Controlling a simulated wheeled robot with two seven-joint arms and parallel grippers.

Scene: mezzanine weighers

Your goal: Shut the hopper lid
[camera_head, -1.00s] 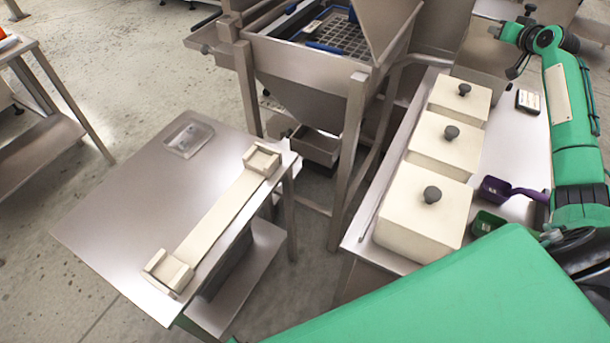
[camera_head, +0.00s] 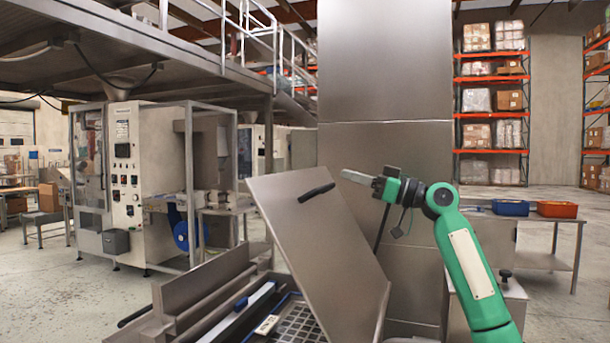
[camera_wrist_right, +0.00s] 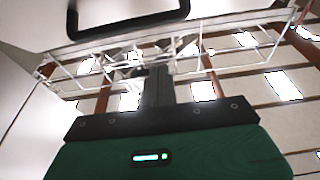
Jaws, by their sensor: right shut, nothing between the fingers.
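The hopper lid (camera_head: 325,250) is a flat steel panel standing open, tilted up over the hopper. Its black bar handle (camera_head: 316,192) is near the top edge and also shows in the right wrist view (camera_wrist_right: 128,32). My right gripper (camera_head: 346,175) is shut and empty, just right of the handle in the head view; whether it touches the lid cannot be told. Its shut fingers also show in the right wrist view (camera_wrist_right: 156,82), apart from the handle in the picture. The hopper's open mouth shows a grid (camera_head: 298,325) below the lid. My left gripper is not in view.
A tall steel column (camera_head: 385,110) rises behind the lid. A blue bin (camera_head: 510,207) and a red bin (camera_head: 557,209) stand on a table at right. A packing machine (camera_head: 150,180) stands at left under a mezzanine. A black-knobbed container (camera_head: 505,300) is at lower right.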

